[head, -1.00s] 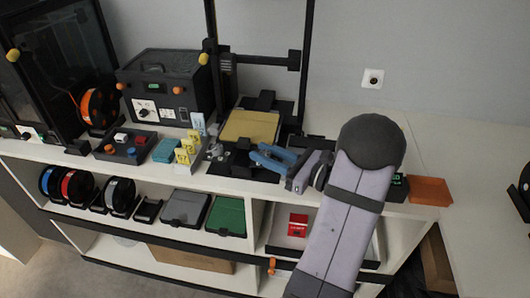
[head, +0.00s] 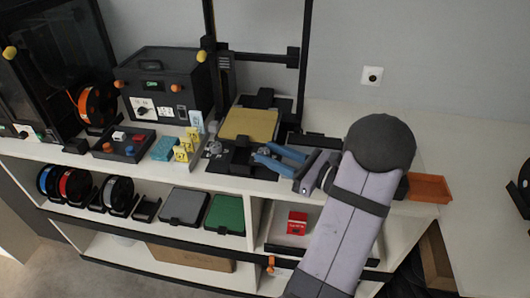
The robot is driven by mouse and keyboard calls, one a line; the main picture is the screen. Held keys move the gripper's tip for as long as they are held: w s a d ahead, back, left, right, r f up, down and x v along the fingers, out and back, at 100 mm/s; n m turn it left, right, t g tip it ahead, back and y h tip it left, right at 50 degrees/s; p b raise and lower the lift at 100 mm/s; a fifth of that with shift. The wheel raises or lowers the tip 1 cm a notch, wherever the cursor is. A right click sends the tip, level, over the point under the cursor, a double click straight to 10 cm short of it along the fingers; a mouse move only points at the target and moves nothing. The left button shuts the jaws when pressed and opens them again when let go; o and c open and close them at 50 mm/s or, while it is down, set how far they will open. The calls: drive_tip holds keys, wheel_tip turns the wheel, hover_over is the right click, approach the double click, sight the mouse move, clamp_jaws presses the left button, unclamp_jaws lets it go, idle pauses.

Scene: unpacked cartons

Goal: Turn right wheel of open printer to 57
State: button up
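The open printer is a black upright frame (head: 304,75) with a yellow bed (head: 249,125), standing on the white shelf top. A small grey wheel (head: 214,147) shows at its front left corner. I cannot make out the right wheel for certain; the printer's front right corner lies behind or beside my gripper. My gripper (head: 262,154) has two blue fingers pointing left, at the front right of the printer. A gap shows between the fingers, and nothing is seen held. No number on a wheel is readable.
Yellow tags (head: 184,150) and a teal block (head: 164,149) stand left of the printer. A black box with knobs (head: 166,88) stands behind them. An orange tray (head: 429,188) lies right of my arm. The counter at the far right is mostly clear.

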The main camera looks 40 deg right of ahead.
sight(269, 153)
drive_tip(key=shift+b+v, duration=0.4)
drive_tip(key=shift+v, duration=2.05)
drive_tip(key=shift+o, duration=1.4)
drive_tip(key=shift+s+d+f, duration=0.1)
drive_tip(key=shift+s+d, duration=0.05)
drive_tip(key=shift+s, duration=0.05)
drive_tip(key=shift+s+d+y+b, duration=0.15)
drive_tip(key=shift+s+d+b, duration=0.15)
drive_tip(key=shift+s+b, duration=0.15)
drive_tip(key=shift+s+d+y+b, duration=0.15)
drive_tip(key=shift+s+d+b, duration=0.15)
drive_tip(key=shift+s, duration=0.25)
drive_tip(key=shift+p+x, duration=0.75)
drive_tip(key=shift+x, duration=2.95)
drive_tip(key=shift+a, duration=0.1)
drive_tip(key=c, duration=1.1)
